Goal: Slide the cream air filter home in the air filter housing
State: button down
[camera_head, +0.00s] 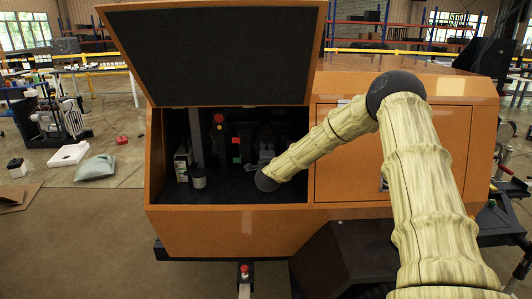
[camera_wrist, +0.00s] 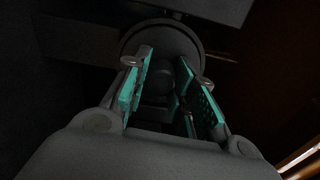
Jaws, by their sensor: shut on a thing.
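My gripper (camera_wrist: 165,62) is inside the dark open compartment of the orange light tower; in the head view my arm's end hides most of it. In the wrist view its two teal-padded fingers stand on either side of a dim rounded thing (camera_wrist: 158,86), shut on it. This looks to be the air filter, but its cream colour does not show in the shadow. A dark round rim (camera_wrist: 160,28) lies just beyond the fingertips, probably the air filter housing. I cannot tell how deep the filter sits in it.
The raised lid (camera_head: 225,50) stands above the compartment. A grey can (camera_head: 198,178) and a small white-green box (camera_head: 183,165) stand at its left. A red knob (camera_head: 218,117) is at the back. A closed orange door (camera_head: 345,165) lies to the right, behind my arm.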

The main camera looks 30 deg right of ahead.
jog(key=shift+w+d, duration=0.1)
jog(key=shift+w, duration=0.1)
jog(key=c, duration=1.1)
grip_release()
jog(key=shift+r, duration=0.1)
jog(key=shift+s, duration=0.1)
jog(key=v, duration=0.8)
dwell(0.6)
dwell(0.5)
